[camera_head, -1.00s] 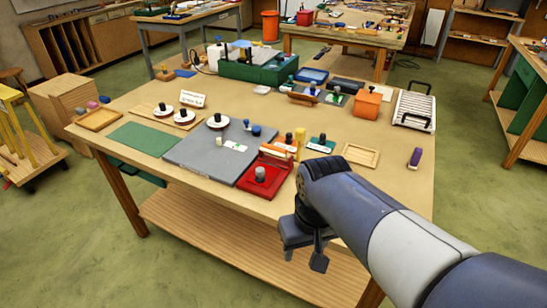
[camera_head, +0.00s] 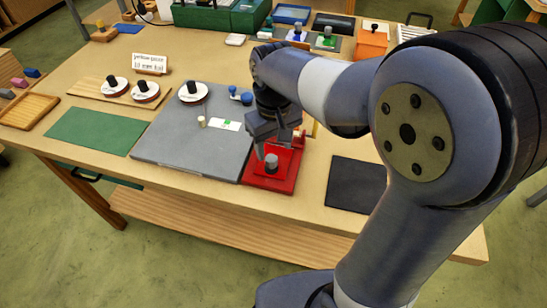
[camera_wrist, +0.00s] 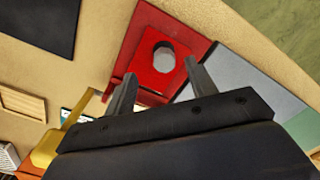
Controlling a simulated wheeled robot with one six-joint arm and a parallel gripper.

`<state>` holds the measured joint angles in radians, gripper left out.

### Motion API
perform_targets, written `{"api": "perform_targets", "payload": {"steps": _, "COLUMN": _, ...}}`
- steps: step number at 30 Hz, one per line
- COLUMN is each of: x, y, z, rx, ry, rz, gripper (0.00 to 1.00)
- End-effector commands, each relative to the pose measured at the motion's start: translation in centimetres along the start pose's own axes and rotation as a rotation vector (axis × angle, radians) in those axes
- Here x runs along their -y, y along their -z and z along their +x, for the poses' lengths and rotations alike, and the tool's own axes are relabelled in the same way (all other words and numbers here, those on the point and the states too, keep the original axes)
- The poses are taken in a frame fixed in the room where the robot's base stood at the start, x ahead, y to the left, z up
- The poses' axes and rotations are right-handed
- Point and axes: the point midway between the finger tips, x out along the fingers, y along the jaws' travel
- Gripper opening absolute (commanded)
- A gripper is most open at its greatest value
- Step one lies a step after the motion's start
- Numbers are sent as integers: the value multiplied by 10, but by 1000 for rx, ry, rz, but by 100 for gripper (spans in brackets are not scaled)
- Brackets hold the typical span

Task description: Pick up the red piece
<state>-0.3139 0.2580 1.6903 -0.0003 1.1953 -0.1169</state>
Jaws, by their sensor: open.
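The red piece (camera_head: 268,178) lies at the front edge of the table, beside the right side of a grey board (camera_head: 195,140). It looks like a flat red base with a raised red part, and a grey knob (camera_head: 271,160) stands up from it. In the wrist view the red piece (camera_wrist: 150,55) and its round grey knob (camera_wrist: 164,57) show beyond the fingers. My gripper (camera_head: 272,143) hangs just above and behind the knob in the head view. It is open and empty, with the knob between the fingertips (camera_wrist: 163,72) in the wrist picture. I cannot tell the height gap.
A black mat (camera_head: 355,185) lies to the right of the red piece. A green mat (camera_head: 95,132) and white discs with black knobs (camera_head: 144,92) are at the left. Orange and yellow items stand close behind the red piece, partly hidden by my arm. Bare tabletop lies around the black mat.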

Motion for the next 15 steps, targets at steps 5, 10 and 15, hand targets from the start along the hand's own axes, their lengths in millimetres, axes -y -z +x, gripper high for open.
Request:
{"api": "perform_targets", "payload": {"steps": 5, "x": 1, "y": 1, "z": 13, "rx": 1, "ry": 0, "rz": -1, "gripper": 54}}
{"api": "perform_targets", "payload": {"steps": 10, "x": 6, "y": 5, "z": 38, "rx": 4, "ry": 1, "rz": -2, "gripper": 54}}
{"api": "perform_targets", "payload": {"steps": 15, "x": 5, "y": 5, "z": 56, "rx": 0, "ry": 0, "rz": 0, "gripper": 54}}
